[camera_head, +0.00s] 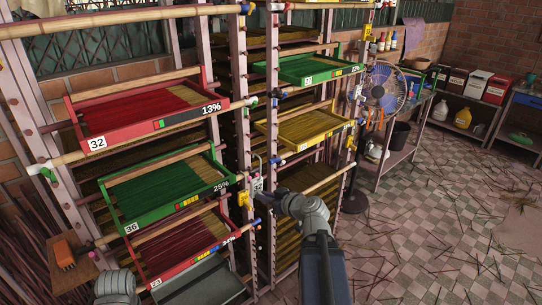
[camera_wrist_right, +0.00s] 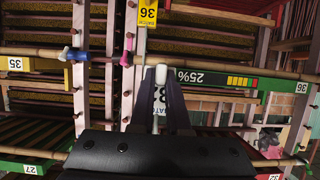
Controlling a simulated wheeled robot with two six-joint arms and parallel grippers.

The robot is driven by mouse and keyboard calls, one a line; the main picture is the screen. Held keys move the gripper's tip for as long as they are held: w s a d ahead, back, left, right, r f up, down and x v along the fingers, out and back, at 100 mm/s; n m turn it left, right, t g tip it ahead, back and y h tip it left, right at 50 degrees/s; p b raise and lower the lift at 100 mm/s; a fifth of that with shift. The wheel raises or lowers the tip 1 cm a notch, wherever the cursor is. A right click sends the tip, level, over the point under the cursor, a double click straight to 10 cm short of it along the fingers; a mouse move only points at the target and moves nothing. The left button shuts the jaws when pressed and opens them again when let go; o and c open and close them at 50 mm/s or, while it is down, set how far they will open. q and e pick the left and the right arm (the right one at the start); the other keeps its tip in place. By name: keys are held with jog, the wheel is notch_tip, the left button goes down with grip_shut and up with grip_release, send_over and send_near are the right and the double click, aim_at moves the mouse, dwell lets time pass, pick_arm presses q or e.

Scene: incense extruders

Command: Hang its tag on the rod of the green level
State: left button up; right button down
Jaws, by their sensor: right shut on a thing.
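In the head view my right gripper (camera_head: 268,192) is at the rack's middle post, beside the front right corner of the green tray numbered 36 (camera_head: 165,185), marked 25%. It is shut on a pale tag (camera_head: 257,184); in the wrist view the tag (camera_wrist_right: 158,97) shows part of "32" and "BATCH" between the fingers (camera_wrist_right: 160,90). A yellow tag (camera_head: 243,199) hangs near it; in the wrist view it reads 36 (camera_wrist_right: 147,14). The green tray's front (camera_wrist_right: 215,78) is right of the fingers there. Of my left arm only a grey part shows at bottom left.
Red tray 32 (camera_head: 145,112), marked 13%, is above the green one and red tray 23 (camera_head: 185,248) below. The right rack holds green tray 27 (camera_head: 310,70) and a yellow tray (camera_head: 303,130). Capped rod ends stick out at the posts. The tiled floor at right has scattered sticks.

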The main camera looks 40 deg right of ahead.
pick_arm(q)
jog(key=shift+o, duration=0.2)
notch_tip(320, 180, up, 17)
jog(key=p, duration=1.6)
jog(key=shift+f, duration=0.3)
pick_arm(e)
jog(key=d+r, duration=0.1)
jog(key=r, duration=0.6)
jog(key=s+d+r, duration=0.1)
jog(key=d+r, duration=0.1)
jog(key=r, duration=0.6)
jog(key=shift+s+d+g, duration=0.25)
jog(key=shift+g, duration=0.05)
pick_arm(q)
jog(key=shift+f+b, duration=1.15)
jog(key=shift+b, duration=0.2)
pick_arm(e)
jog(key=w+a+f, duration=0.1)
jog(key=w+f, duration=0.1)
jog(key=w, duration=1.3)
jog(key=shift+a+f, duration=0.1)
jog(key=shift+f, duration=0.05)
jog(key=c, duration=0.5)
grip_release()
